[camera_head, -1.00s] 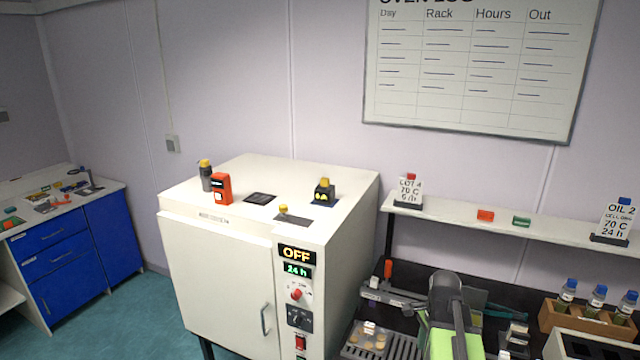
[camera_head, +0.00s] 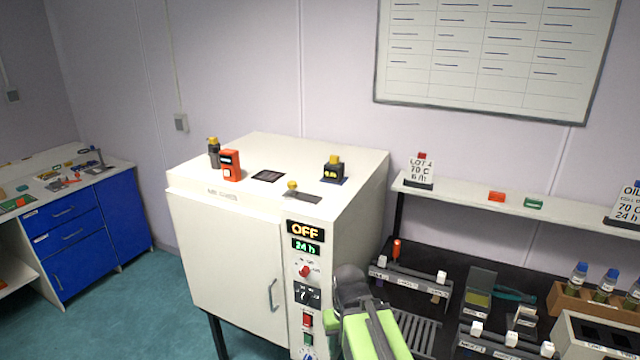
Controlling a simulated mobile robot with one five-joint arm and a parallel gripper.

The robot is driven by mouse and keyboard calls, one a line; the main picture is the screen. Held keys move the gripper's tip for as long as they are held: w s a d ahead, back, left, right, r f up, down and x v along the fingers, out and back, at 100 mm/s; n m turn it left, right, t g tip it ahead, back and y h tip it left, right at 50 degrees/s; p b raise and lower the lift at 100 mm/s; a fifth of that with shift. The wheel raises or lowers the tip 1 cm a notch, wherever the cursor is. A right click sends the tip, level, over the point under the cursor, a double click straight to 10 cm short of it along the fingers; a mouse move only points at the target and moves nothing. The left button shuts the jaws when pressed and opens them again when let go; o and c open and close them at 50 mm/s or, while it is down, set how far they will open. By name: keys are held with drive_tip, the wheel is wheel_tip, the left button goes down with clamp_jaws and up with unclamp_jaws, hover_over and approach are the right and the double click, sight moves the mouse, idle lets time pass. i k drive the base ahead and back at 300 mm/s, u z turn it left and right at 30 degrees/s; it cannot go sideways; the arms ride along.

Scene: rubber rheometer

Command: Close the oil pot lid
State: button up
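No oil pot or lid can be made out with certainty. A pale box with dark openings in its top (camera_head: 592,338) stands at the lower right, cut off by the frame edge; I cannot tell whether it is the pot. A card marked OIL (camera_head: 627,206) stands at the right end of the shelf. My green and dark grey arm rises from the bottom centre, in front of the oven's right side. No fingertips show, so the gripper's state is not visible.
A white oven (camera_head: 225,265) reading OFF and 24 h stands at centre left. A bench on the right holds a wooden bottle rack (camera_head: 562,303), a small open box (camera_head: 480,288) and labelled racks (camera_head: 410,287). A shelf (camera_head: 470,205) runs above. Blue cabinets (camera_head: 70,240) stand far left.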

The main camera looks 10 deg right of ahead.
sight(481, 278)
drive_tip(key=u, duration=1.35)
drive_tip(key=k, duration=1.25)
drive_tip(key=z, duration=0.75)
drive_tip(key=i, duration=1.5)
drive_tip(key=u, duration=0.05)
